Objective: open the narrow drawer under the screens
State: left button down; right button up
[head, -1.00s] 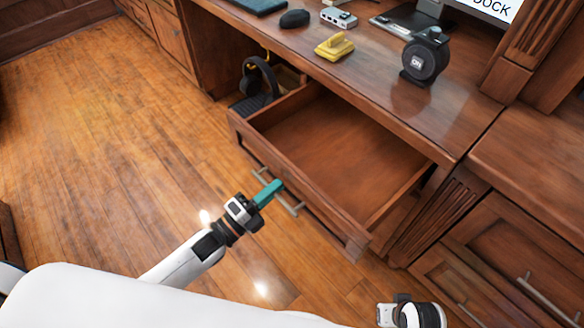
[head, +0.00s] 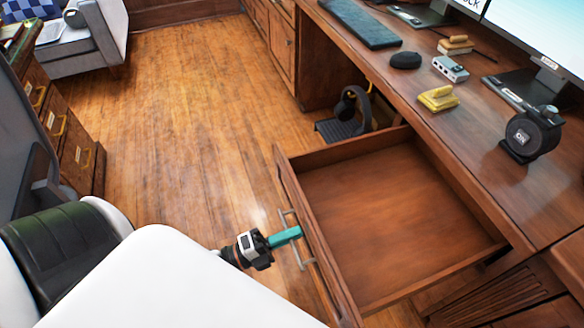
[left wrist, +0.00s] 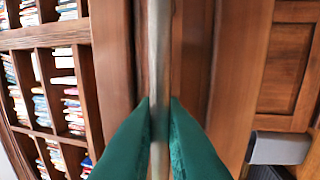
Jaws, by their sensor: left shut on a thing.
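The narrow drawer (head: 395,205) under the desk with the screens (head: 545,50) is pulled well out, and its inside is empty. Its metal bar handle (head: 296,240) is on the front panel. My left gripper (head: 297,232), with teal fingers, is at this handle. In the left wrist view the teal fingers (left wrist: 160,130) are shut on the handle bar (left wrist: 158,60), one on each side. My right gripper is not in view now.
Open wood floor (head: 190,110) lies left of the drawer. An armchair (head: 80,45) stands far left.

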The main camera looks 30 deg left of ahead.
pick_arm(q)
jog(key=c, duration=1.9)
grip_release()
jog(key=v, duration=1.2)
jog(key=shift+f, duration=0.1)
